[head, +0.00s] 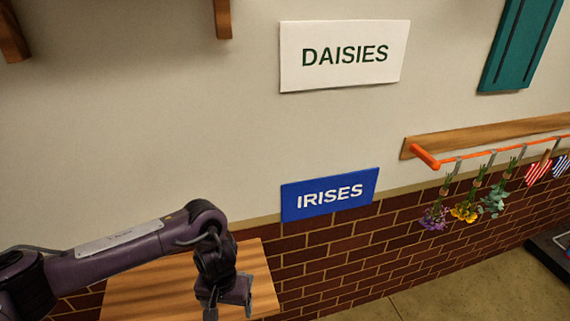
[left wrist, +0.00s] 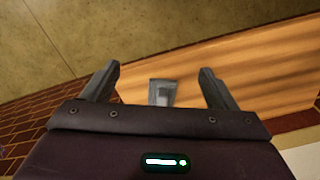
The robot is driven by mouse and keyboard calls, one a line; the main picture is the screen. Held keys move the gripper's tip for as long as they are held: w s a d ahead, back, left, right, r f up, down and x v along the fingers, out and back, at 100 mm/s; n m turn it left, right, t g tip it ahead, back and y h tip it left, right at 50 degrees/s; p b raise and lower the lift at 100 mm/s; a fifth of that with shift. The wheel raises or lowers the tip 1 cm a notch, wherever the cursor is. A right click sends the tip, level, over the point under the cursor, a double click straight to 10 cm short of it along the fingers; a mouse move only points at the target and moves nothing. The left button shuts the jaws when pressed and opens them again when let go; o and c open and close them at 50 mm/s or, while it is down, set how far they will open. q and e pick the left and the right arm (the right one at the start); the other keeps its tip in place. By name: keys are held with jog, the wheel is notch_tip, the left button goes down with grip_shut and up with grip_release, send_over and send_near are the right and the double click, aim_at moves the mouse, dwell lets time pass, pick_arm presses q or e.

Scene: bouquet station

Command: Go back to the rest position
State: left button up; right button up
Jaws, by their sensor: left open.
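My left gripper (head: 226,300) comes in from the left in the head view and hangs pointing down in front of a wooden tabletop (head: 130,292). In the left wrist view its two fingers (left wrist: 158,88) stand wide apart. No object is held between them. A small grey block-like thing (left wrist: 163,93) shows between the fingers over the wood; I cannot tell what it is. My right gripper is in neither view.
A white DAISIES sign (head: 345,75) and a blue IRISES sign (head: 330,210) are on the wall. An orange rail (head: 425,156) at the right carries hanging flower bunches (head: 464,212) and striped pieces (head: 537,172). Bare floor (head: 450,290) lies at lower right.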

pick_arm(q)
jog(key=w+d+f+m+h+b, duration=0.1)
jog(key=d+f+m+h+b, duration=0.1)
jog(key=d+f+h, duration=0.7)
notch_tip(320, 180, down, 15)
jog(key=d+t+y+b, duration=0.2)
jog(key=t, duration=0.1)
jog(key=s+a+f+n+y+b, duration=0.1)
jog(key=s+a+f+y, duration=0.1)
jog(key=s+a+f, duration=0.6)
jog(key=s+a+f+n+y, duration=0.1)
jog(key=s+a+f, duration=0.2)
jog(key=s+f, duration=0.5)
jog(key=s+a+f+y, duration=0.1)
jog(key=s+a+f, duration=0.2)
jog(key=s, duration=0.4)
jog(key=s+a+f+g+y+b, duration=0.1)
jog(key=s+a+f, duration=0.2)
jog(key=s, duration=0.4)
jog(key=s+a+f+m+y, duration=0.1)
jog(key=s+a+f+y, duration=0.1)
jog(key=s, duration=0.6)
jog(key=shift+a+f+g, duration=0.4)
jog(key=shift+a+f, duration=0.25)
jog(key=shift+a, duration=0.2)
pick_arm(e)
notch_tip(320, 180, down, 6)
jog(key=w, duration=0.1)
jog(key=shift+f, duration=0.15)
